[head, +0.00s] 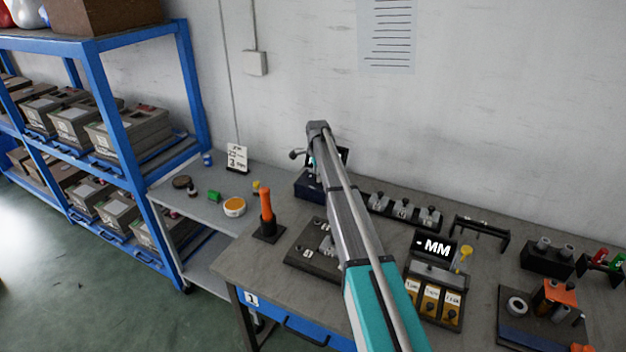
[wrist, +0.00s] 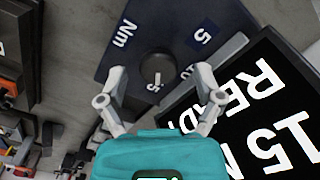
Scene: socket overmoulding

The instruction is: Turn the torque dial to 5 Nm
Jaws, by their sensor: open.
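The torque dial (wrist: 157,70) is a round black knob with a pale pointer mark, on a dark blue panel (wrist: 122,62) marked "Nm". A "5" label (wrist: 202,36) is to its upper right; a partly hidden "10" is nearer the right finger. The pointer mark faces the bottom of the wrist view, away from the "5". The black display (wrist: 255,105) beside it reads "15 N…", upside down. My gripper (wrist: 161,74) is open, its fingers on either side of the dial with gaps visible. In the head view my arm partly hides the blue dial box (head: 307,188).
In the head view, an orange-handled tool (head: 267,208) stands left of my arm. A black fixture plate (head: 304,252) lies close beside the arm. An "MM" display (head: 434,246) and a connector rack (head: 402,212) are to the right. A wall is behind.

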